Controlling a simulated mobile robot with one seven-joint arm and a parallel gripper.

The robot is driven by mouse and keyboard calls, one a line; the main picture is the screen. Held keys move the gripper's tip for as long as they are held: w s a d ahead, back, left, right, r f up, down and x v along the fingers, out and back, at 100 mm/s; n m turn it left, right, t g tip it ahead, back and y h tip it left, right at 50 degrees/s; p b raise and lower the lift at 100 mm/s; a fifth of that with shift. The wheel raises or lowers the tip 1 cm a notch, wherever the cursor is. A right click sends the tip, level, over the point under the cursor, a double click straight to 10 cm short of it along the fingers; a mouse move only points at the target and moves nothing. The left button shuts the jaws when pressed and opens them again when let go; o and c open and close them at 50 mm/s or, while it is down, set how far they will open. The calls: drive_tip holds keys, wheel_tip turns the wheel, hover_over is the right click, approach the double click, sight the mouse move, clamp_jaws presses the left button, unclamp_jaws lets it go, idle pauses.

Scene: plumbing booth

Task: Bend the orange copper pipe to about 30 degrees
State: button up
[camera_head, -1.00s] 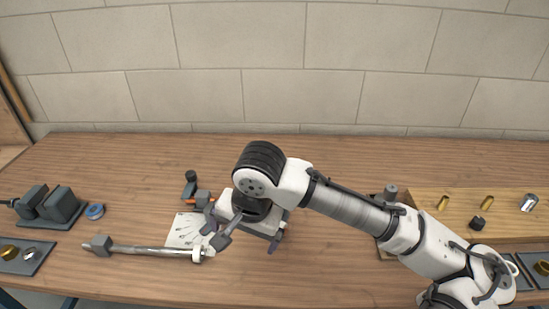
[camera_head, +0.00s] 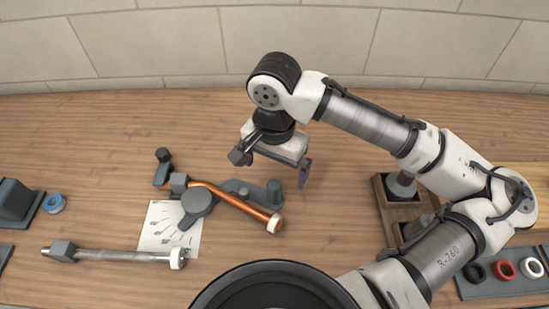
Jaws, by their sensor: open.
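The orange copper pipe (camera_head: 234,202) lies slanted across a grey bender with a round former (camera_head: 197,202), running from upper left to lower right. A pale collar (camera_head: 275,224) sits at its lower right end. A grey bender handle (camera_head: 115,255) lies to the lower left, with a white ring near its right end. A white angle sheet (camera_head: 168,231) with printed marks lies beneath the former. My gripper (camera_head: 270,170) is open and empty, its fingers apart above and behind the pipe. I cannot tell its exact height.
A wooden tray (camera_head: 381,207) with grey parts stands right of the bender. A blue tape roll (camera_head: 54,203) and a dark vise-like block (camera_head: 15,204) are at the left. Rings (camera_head: 503,270) lie on a dark mat at the lower right. Bare table lies behind the bender.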

sight(274, 184)
drive_tip(key=shift+f+b, duration=3.55)
drive_tip(key=shift+f, duration=0.3)
drive_tip(key=c, duration=1.4)
drive_tip(key=shift+s+m+p, duration=0.65)
drive_tip(key=shift+s+m, duration=0.25)
drive_tip(key=shift+s, duration=0.6)
